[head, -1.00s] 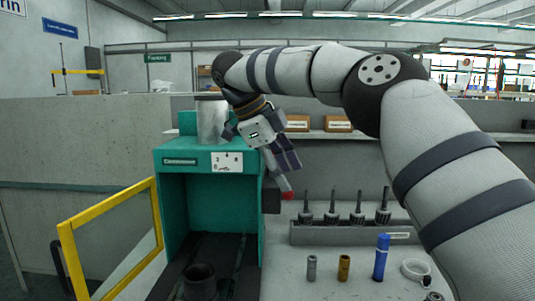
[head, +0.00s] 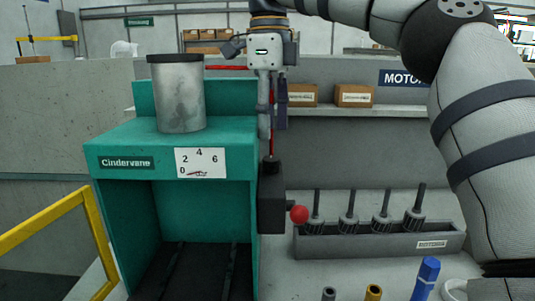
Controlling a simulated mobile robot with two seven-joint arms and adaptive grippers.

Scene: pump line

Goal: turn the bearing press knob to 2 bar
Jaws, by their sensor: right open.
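The teal bearing press (head: 120,160) stands left of centre, labelled Cindervane, with a grey cylinder (head: 180,95) on top. Its white dial (head: 201,162) reads 0, 2, 4, 6; a small red pointer lies low, seemingly near 0. A black block (head: 271,205) is on the press's right side, with a red ball (head: 299,214) sticking out to the right. I cannot tell which part is the knob. My right gripper (head: 272,128) is open, pointing down above the block. A thin red upright shows between its fingers; contact is unclear. My left gripper is out of view.
A grey rack (head: 380,243) with several dark shafted parts stands right of the press. A blue bottle (head: 425,279) and a brass cylinder (head: 373,293) stand at the front. Cartons sit on the back shelf (head: 410,111). A yellow frame (head: 45,220) is at left.

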